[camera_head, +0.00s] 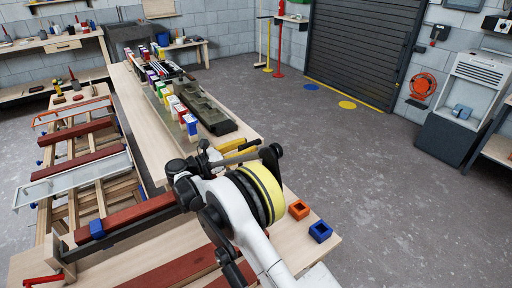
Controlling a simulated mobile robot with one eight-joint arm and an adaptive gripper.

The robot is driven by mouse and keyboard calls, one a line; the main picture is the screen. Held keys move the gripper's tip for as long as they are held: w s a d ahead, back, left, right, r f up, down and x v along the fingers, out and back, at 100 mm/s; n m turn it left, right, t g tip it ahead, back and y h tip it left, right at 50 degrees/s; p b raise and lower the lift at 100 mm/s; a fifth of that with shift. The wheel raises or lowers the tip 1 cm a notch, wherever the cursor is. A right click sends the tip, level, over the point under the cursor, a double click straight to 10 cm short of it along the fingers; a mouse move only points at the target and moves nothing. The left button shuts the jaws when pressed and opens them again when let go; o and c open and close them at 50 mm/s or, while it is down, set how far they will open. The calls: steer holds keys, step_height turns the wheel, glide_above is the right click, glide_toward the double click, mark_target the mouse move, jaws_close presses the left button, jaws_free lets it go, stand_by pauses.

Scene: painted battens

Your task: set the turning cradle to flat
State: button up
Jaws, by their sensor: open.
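What looks like the turning cradle is at the left: a dark bar (130,234) near the front carries a dark red batten (140,212) and a blue clamp (97,229). A red handle (42,281) is at its near left end. I cannot tell the cradle's exact tilt from this view. My gripper (232,157) is open and appears empty over the bench, right of the bar and apart from the handle. My arm hides part of the bench and the bar's right end.
A wooden rack (75,197) with more red battens and pale trays stands at the left.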

mark_target(255, 144)
steer(key=shift+b+x, duration=0.3)
steer(key=shift+x, duration=1.2)
jaws_close()
